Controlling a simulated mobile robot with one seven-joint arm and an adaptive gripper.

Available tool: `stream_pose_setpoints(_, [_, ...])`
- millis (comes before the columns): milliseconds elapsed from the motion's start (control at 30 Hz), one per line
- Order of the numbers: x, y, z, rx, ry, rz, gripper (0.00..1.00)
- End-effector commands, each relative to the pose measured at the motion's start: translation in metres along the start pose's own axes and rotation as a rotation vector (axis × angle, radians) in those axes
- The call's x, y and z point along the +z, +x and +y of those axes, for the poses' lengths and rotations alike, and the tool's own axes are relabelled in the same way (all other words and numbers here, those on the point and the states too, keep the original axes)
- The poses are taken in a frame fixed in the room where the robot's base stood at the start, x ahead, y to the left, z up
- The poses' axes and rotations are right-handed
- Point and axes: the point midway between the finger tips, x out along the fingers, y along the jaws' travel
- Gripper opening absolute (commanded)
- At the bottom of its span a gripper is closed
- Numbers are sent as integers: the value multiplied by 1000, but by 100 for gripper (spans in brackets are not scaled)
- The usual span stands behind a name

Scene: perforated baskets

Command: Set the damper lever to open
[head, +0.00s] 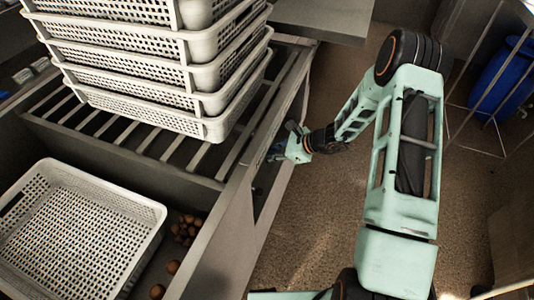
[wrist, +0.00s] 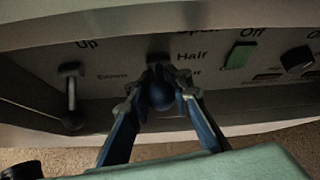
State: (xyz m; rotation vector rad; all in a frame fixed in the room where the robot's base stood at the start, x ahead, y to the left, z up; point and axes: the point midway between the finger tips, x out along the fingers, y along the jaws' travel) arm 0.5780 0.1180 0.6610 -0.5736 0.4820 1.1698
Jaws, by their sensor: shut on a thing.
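In the wrist view, a lever with a dark round knob (wrist: 161,97) stands out from a grey panel below the labels "Open", cut off at the top, and "Half". A third label beside it is mostly hidden by a finger. My gripper (wrist: 161,84) has its two blue fingers closed around the knob, one on each side. The knob sits low, on the side away from "Open"; its exact setting is hard to tell. In the head view my gripper (head: 292,146) is at the side of the grey bench, and the lever is hidden there.
Left of the lever, the panel has another lever (wrist: 72,98) under "Up". To the right are a green switch (wrist: 240,55) and a black rotary knob (wrist: 297,59). Stacked white baskets (head: 160,108) stand on the bench rack. The floor (head: 310,225) beside the bench is clear.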

Motion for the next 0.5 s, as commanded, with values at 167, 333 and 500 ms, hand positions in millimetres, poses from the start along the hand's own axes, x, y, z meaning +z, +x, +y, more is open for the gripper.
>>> stream_pose_setpoints(167, [0,-1,-2,-3,0,1,34])
stream_pose_setpoints(333, [0,0,-1,-2,0,0,37])
stream_pose_setpoints(500, [0,-1,-1,-1,-1,-1,37])
